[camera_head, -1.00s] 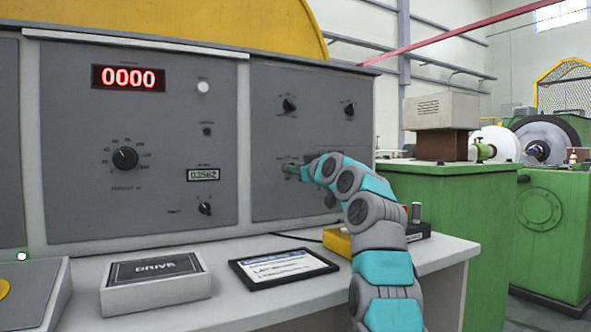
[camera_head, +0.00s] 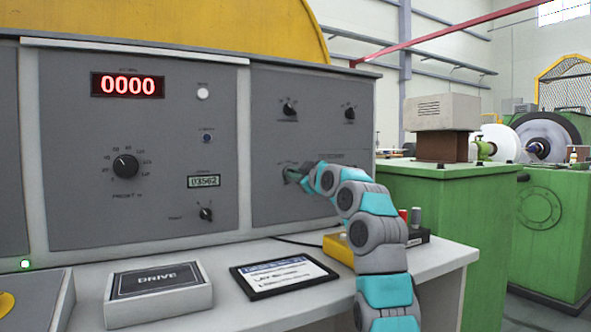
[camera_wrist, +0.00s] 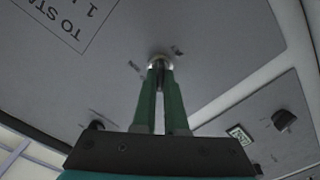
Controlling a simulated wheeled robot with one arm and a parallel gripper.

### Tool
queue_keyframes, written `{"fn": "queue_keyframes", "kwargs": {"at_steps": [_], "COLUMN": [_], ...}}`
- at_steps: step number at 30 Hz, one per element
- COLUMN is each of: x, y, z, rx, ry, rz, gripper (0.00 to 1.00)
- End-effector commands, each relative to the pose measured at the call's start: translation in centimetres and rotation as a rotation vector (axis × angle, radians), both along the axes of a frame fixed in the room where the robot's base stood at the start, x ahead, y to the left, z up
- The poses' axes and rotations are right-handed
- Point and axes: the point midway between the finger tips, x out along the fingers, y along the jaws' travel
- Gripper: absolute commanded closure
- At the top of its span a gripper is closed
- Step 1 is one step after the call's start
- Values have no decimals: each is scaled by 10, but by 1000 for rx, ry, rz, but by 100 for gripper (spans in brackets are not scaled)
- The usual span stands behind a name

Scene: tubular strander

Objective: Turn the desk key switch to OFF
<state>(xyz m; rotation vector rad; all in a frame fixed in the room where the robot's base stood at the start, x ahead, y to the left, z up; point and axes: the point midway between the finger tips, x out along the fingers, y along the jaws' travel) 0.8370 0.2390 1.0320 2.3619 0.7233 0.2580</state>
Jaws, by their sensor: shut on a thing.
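The desk key switch (camera_wrist: 159,60) is on the grey right-hand panel of the desk. In the wrist view only its round bright collar shows, beyond the fingertips. My gripper (camera_wrist: 160,70) has two green fingers closed together on the key, right at the panel. In the head view my gripper (camera_head: 290,174) is at the lower left of that panel, and the arm comes in from the right. The key is mostly hidden by the fingers, so I cannot tell its position. Small labels beside the collar are too blurred to read.
Two black knobs (camera_head: 289,108) (camera_head: 350,112) sit above on the same panel. A framed card (camera_head: 284,275) and a DRIVE box (camera_head: 158,290) lie on the desktop. Green machinery (camera_head: 425,215) stands to the right.

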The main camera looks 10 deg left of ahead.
Motion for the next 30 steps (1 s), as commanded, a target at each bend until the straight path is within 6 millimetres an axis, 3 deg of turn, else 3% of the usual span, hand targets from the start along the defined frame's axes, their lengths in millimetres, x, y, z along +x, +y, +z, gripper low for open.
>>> {"fn": "queue_keyframes", "kwargs": {"at_steps": [23,24,30], "x": [0,0,0], "y": [1,1,1], "z": [0,0,0], "rx": [-93,-92,-92], "ry": [-64,-63,-63], "rz": [1,1,1], "gripper": [100,89,66]}}
